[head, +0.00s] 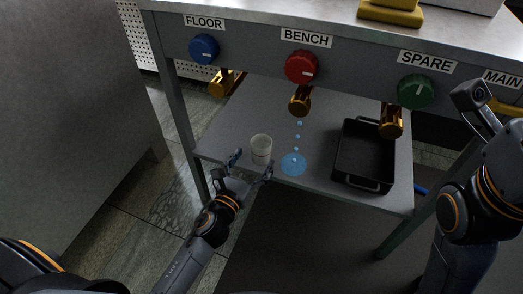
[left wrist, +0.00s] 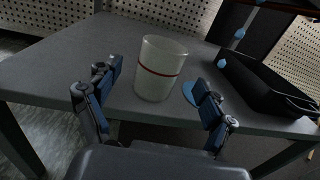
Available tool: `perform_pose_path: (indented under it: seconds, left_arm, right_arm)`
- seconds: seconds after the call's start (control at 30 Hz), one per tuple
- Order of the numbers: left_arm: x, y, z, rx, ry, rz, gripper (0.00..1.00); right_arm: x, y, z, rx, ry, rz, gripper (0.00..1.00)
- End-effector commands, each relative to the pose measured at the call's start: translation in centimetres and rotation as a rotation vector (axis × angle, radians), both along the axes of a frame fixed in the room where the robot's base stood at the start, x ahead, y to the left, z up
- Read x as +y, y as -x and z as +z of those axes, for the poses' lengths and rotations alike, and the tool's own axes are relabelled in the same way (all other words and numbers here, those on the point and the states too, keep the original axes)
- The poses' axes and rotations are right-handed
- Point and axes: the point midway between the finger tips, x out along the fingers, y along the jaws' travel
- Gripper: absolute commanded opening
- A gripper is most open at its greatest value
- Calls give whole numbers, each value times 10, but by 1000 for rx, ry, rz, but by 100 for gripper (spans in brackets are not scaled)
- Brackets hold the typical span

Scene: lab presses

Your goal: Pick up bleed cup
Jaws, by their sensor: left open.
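The bleed cup (head: 261,148) is a whitish translucent cup standing upright on the lower shelf, near its front edge. It also shows in the left wrist view (left wrist: 160,68), with a red line around it. My left gripper (head: 250,168) is open just in front of the cup. In the left wrist view its fingers (left wrist: 156,100) are spread, with the cup beyond and between them, and I see no grip on it. My right arm shows at the right of the head view, but its fingers are not clearly visible.
Blue drops fall from the brass outlet (head: 300,100) under the red BENCH knob (head: 301,67) into a blue puddle (head: 293,164) right of the cup. A black tray (head: 364,153) stands farther right. Blue FLOOR (head: 204,49) and green SPARE (head: 416,91) knobs flank the red one.

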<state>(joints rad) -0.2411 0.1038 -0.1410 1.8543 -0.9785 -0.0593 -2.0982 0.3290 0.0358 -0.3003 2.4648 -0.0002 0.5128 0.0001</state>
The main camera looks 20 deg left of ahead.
Motion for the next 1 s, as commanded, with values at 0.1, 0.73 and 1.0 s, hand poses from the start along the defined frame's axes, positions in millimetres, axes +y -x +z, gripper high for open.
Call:
perform_pose_path:
  seconds: [0.1,0.73,1.0]
  left_arm:
    - [-1,-9,2,-3,-2,-1,82]
    - [-6,-52,6,0,0,0,82]
    - [-6,-52,6,0,0,0,27]
  right_arm:
    - [0,1,-1,-2,1,0,40]
    - [1,14,8,-57,1,-1,40]
    - [1,13,6,-51,-1,-1,40]
